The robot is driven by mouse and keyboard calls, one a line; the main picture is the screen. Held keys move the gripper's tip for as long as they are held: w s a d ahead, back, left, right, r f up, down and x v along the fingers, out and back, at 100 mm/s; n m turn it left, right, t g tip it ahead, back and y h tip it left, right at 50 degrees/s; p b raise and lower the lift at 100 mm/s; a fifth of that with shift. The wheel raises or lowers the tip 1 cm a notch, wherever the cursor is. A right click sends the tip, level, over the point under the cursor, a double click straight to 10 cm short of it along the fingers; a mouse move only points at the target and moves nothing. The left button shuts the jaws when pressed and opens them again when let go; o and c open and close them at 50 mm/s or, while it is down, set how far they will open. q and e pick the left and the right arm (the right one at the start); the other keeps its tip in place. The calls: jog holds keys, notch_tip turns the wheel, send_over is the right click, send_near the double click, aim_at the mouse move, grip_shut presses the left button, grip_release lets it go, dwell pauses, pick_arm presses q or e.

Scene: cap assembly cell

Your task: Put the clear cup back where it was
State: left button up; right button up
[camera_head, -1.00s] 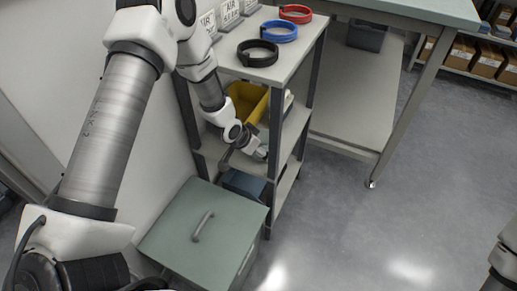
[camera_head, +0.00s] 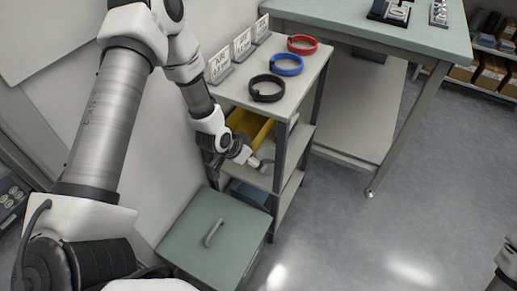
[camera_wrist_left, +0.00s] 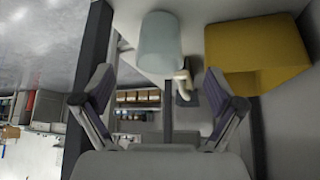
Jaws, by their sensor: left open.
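The clear cup (camera_wrist_left: 160,48) is a pale, see-through bluish cup at the top middle of the left wrist view. It stands on a shelf surface, beyond my left fingertips and apart from them. In the head view a pale patch beside the gripper looks like the cup (camera_head: 267,155), mostly small and unclear. My left gripper (camera_wrist_left: 158,98) is open and empty, its two fingers spread wide on either side of the view. In the head view the left gripper (camera_head: 256,163) reaches in at the middle shelf of the rack. My right gripper is out of view.
A yellow bin (camera_wrist_left: 262,50) stands beside the cup; it also shows in the head view (camera_head: 262,130). Rack posts (camera_head: 279,160) are close to the gripper. A lidded green-grey box (camera_head: 190,232) stands below.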

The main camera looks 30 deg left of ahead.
pick_arm(q)
jog(key=s+d+f+n+g+y, duration=0.1)
jog(key=s+d+f+n+g, duration=0.1)
jog(key=s, duration=1.1)
jog(key=s+d+f+n+g+y, duration=0.1)
jog(key=s+d+f+g, duration=0.3)
jog(key=s, duration=1)
jog(key=shift+f+n, duration=0.5)
jog(key=shift+f, duration=0.4)
jog(key=shift+w+d+r+p, duration=0.1)
jog(key=shift+p, duration=0.3)
